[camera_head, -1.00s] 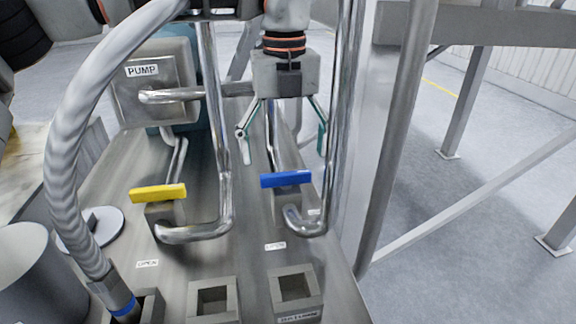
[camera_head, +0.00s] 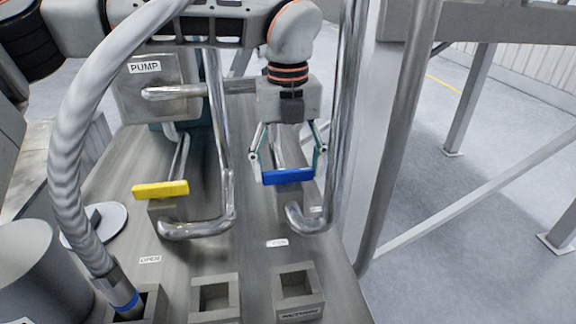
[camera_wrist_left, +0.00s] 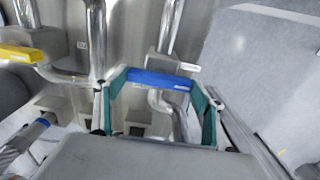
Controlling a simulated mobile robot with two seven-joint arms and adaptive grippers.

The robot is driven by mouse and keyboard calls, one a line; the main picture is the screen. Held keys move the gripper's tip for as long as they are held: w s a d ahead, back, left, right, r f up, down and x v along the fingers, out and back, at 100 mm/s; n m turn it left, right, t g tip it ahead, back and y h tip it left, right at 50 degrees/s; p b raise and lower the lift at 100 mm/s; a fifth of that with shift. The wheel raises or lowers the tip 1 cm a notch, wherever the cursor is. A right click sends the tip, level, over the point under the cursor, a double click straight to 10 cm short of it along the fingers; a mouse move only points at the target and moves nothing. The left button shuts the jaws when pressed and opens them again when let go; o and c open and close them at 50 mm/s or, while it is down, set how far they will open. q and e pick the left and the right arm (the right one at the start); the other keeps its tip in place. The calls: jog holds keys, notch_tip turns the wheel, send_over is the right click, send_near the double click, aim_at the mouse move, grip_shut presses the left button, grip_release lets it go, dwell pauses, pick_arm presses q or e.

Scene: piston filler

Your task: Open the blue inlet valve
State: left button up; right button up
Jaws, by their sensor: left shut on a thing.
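The blue inlet valve handle (camera_head: 289,176) is a flat bar lying crosswise on a grey valve block, right of centre in the head view. My left gripper (camera_head: 288,178) has come down over it from behind, with one finger at each end of the bar. In the left wrist view the blue handle (camera_wrist_left: 158,80) spans between the two green-edged fingers (camera_wrist_left: 160,84), which are shut on its ends. My right gripper is not in view.
A yellow valve handle (camera_head: 160,189) sits to the left. Bent steel pipes (camera_head: 226,150) rise beside both valves. A grey corrugated hose (camera_head: 75,150) arches on the left. Square sockets (camera_head: 215,296) stand at the front. A frame post (camera_head: 400,130) is close on the right.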

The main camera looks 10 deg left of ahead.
pick_arm(q)
jog(key=shift+m, duration=0.4)
jog(key=m, duration=0.3)
jog(key=shift+m, duration=0.3)
jog(key=m, duration=0.4)
jog(key=shift+m, duration=0.3)
jog(key=m, duration=0.4)
jog(key=shift+m, duration=2.5)
jog(key=o, duration=1.1)
jog(key=shift+r, duration=0.1)
